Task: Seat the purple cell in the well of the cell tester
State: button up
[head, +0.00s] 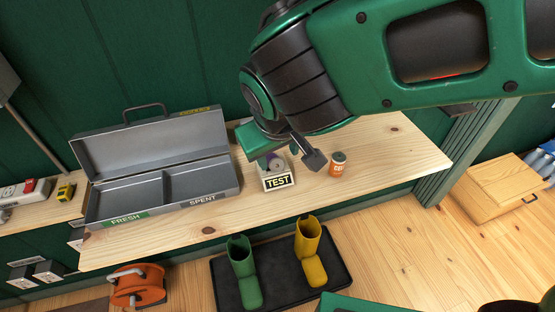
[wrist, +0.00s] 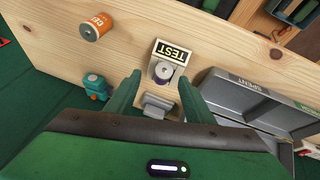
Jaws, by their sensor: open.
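The cell tester (head: 278,183), a small pale block with a black TEST label, stands on the wooden shelf and also shows in the wrist view (wrist: 172,50). The purple cell (head: 276,161) is at the tester, behind the label, with its pale round end showing; it also shows in the wrist view (wrist: 163,73). I cannot tell whether it sits fully down in the well. My gripper (head: 291,158) is above the tester, open. In the wrist view its two fingers (wrist: 160,90) stand on either side of the tester and cell, with a gap around the cell.
An orange cell (head: 338,165) stands right of the tester. An open grey metal box (head: 165,190) with FRESH and SPENT compartments, both looking empty, is on the left. A small teal object (wrist: 96,88) lies near the shelf's back edge. The shelf's right end is clear.

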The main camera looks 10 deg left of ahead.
aim_at(276, 161)
jog(key=x, duration=0.4)
jog(key=shift+a+f, duration=0.25)
jog(key=c, duration=1.2)
grip_shut()
jog(key=shift+r, duration=0.15)
